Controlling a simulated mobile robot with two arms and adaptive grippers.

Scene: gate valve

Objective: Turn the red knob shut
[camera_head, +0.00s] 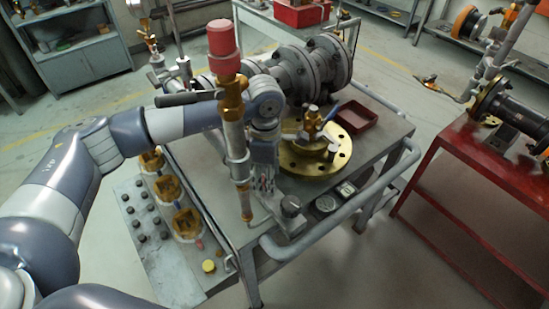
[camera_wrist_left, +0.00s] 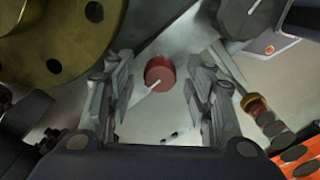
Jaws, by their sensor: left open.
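A red knob (camera_wrist_left: 160,72) with a pale pointer line shows in the left wrist view, on a light grey surface. My left gripper (camera_head: 264,184) points down over the cart, close to a brass flange. In the left wrist view its open fingers (camera_wrist_left: 160,88) stand on either side of the knob, with a gap to each. I cannot tell how far the fingertips are above it. In the head view I cannot make out this knob; the gripper and a pipe stand in front of that area. My right gripper is not in view.
An upright pipe with a red cap (camera_head: 223,40) stands in front of my left wrist. The brass flange (camera_head: 300,160) with a valve, a grey knob (camera_head: 290,205), gauges (camera_head: 326,204) and a red tray (camera_head: 355,117) crowd the cart. A red table (camera_head: 480,185) stands right.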

